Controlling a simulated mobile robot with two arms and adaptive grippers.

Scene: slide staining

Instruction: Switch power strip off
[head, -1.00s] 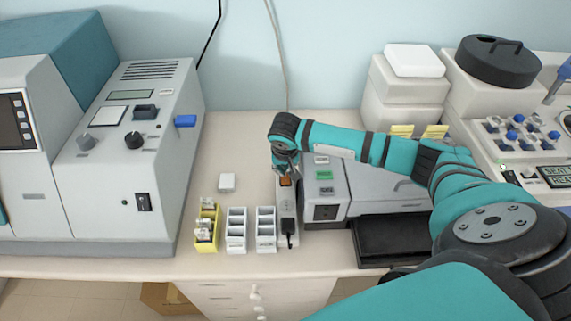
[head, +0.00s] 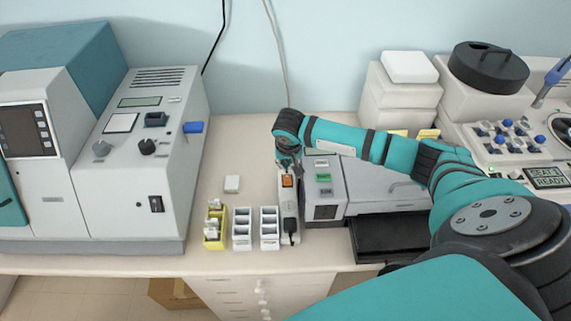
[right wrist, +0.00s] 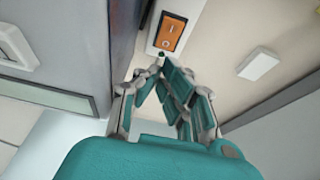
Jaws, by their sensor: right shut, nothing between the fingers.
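The power strip (head: 289,207) is a narrow light-coloured bar lying on the bench, with a black plug in its near end. Its orange rocker switch (head: 288,181) is near the far end and shows large in the right wrist view (right wrist: 172,34). My right gripper (head: 288,165) is just beyond the switch, above the strip's far end. Its fingers are shut and empty. In the right wrist view the fingertips (right wrist: 160,64) are close to the switch's edge, beside a small green spot (right wrist: 161,55). I cannot tell whether they touch the strip. My left gripper is out of view.
A grey instrument (head: 325,195) stands close on the strip's right. White racks (head: 269,229) and a yellow rack (head: 215,240) stand on its left, with a small white box (head: 232,184) behind them. A large machine (head: 120,190) fills the left. Bench behind the small box is clear.

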